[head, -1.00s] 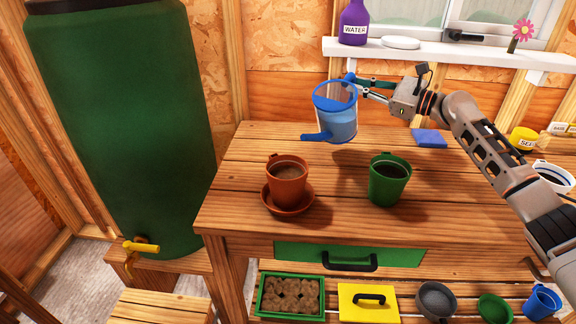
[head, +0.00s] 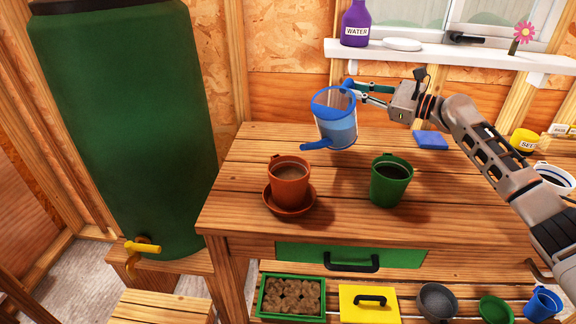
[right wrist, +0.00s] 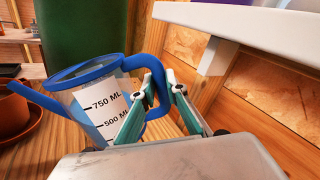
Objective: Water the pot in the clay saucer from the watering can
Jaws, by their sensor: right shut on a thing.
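The blue watering can (head: 337,128) is clear-sided and holds water. My right gripper (head: 358,91) is shut on its handle and holds it above the back of the bench. The can is tilted, its spout pointing left and toward the near side, behind the terracotta pot. In the right wrist view the can (right wrist: 95,100) shows volume marks, and the fingers (right wrist: 152,98) close around the blue handle. The terracotta pot (head: 290,184) stands upright in the clay saucer (head: 273,205) with brown soil inside. No stream of water shows. My left gripper is not in view.
A green pot (head: 389,185) with dark soil stands right of the terracotta pot. A blue sponge-like block (head: 431,140) lies at the back. A shelf (head: 450,54) with a purple bottle (head: 355,24) runs above the can. A green barrel (head: 125,130) stands left of the bench.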

